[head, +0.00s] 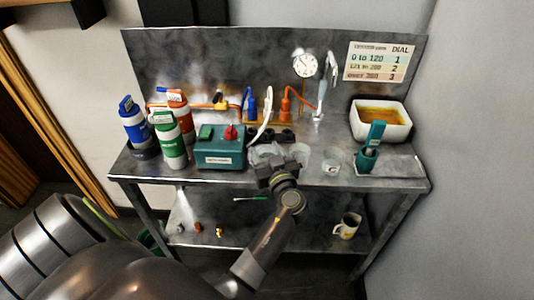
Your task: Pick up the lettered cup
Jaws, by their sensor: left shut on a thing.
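My left gripper (278,168) is at the front edge of the metal bench top, seen from behind. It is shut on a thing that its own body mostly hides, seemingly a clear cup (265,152). Another clear cup (299,152) stands just to the right behind the gripper. A third small clear cup (332,163) with a faint mark stands apart, further right on the bench. I cannot read letters on any of them. A pale mug (347,226) with a dark and yellow marking is on the lower shelf. My right gripper is out of view.
A teal box (220,152) with a red knob and several bottles (170,140) stand left of the gripper. A gauge (305,64) and dial chart (380,62) are on the back panel.

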